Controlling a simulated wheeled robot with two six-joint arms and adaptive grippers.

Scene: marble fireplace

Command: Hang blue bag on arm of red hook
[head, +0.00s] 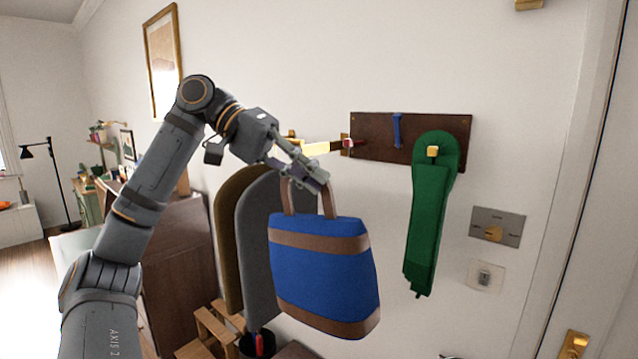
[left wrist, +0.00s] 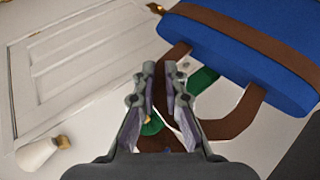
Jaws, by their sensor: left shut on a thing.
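The blue bag (head: 318,275) with brown trim hangs by its brown handles from my left gripper (head: 318,178). The gripper is shut on the handles, and the bag hangs slightly tilted in front of the wall, clear of the rack. The left wrist view shows the bag (left wrist: 255,50) at upper right and its brown handle (left wrist: 238,112) beside the fingers (left wrist: 164,78). A small red hook (head: 346,144) shows at the left end of the dark wooden rack (head: 370,152). It is above and right of the gripper, apart from the bag; its arm is hard to make out.
A green scarf (head: 425,220) hangs from a yellow hook (head: 433,151) on the rack's right. A blue hook (head: 397,130) is bare. Grey (head: 255,240) and brown (head: 228,190) rounded panels stand behind the bag. A switch plate (head: 497,227) is at right.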

